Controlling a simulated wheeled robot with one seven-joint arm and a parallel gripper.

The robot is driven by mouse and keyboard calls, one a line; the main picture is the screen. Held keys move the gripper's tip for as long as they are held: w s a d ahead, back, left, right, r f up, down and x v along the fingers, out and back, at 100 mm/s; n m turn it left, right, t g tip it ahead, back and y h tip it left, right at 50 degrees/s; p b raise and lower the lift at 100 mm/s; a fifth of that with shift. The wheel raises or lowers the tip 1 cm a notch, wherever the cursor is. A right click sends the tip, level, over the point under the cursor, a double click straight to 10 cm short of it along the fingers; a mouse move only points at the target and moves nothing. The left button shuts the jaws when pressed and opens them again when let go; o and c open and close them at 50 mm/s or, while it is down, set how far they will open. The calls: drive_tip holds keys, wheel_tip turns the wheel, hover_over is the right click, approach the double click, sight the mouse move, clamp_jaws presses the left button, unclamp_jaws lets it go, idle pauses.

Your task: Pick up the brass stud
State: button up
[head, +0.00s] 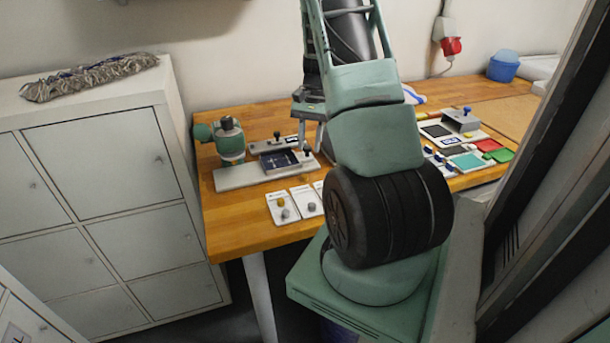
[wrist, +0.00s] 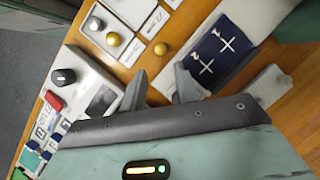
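A small round brass stud (wrist: 113,39) sits on a white card in the wrist view, beside a silver stud (wrist: 95,23). In the head view my arm hides part of the table.
A dark blue marked pad (wrist: 220,52) lies right of my fingers in the wrist view. A white box with a black knob (wrist: 63,76) is at left. A green press-like device (head: 230,140) stands at the table's left end.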

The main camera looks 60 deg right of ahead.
sight(305, 175)
drive_tip(key=shift+p+x, duration=1.1)
drive_tip(key=shift+x, duration=2.9)
drive_tip(key=shift+a, duration=0.1)
clamp_jaws()
